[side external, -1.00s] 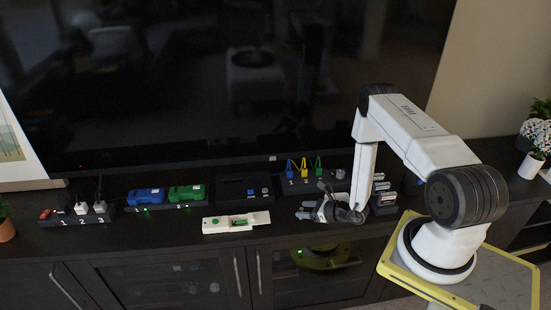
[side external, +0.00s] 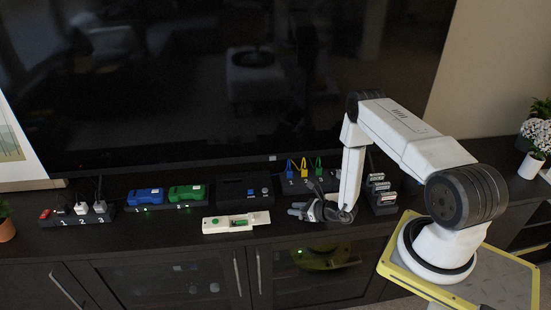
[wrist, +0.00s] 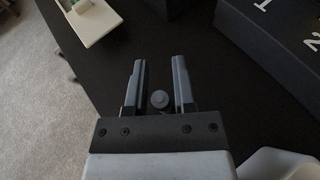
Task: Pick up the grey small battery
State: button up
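My gripper (wrist: 159,68) shows in the wrist view with two parallel fingers apart. It also shows in the side view (side external: 298,210), low over the front of the dark cabinet top. A small grey round piece (wrist: 159,99) lies between the fingers near their base. It looks like the end of a small grey battery seen end-on, with a gap to each finger. I cannot tell its length. In the side view this piece cannot be made out at the gripper. Several grey-and-white batteries (side external: 377,187) sit in a dark stepped rack to the right of the gripper.
A white tester (side external: 215,225) with a green cell lies left of the gripper; its end also shows in the wrist view (wrist: 93,20). A dark numbered block (wrist: 275,35) is at right there. Blue (side external: 147,195) and green (side external: 186,193) devices stand further left. The cabinet front edge is close.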

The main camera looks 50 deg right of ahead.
grip_shut()
jog(key=shift+r, duration=0.15)
jog(key=shift+r, duration=1.05)
jog(key=s+a+r, duration=0.4)
jog(key=s+r, duration=0.6)
jog(key=s, duration=0.3)
jog(key=shift+s+a+r, duration=0.15)
jog(key=shift+a+r, duration=0.05)
jog(key=shift+r, duration=0.1)
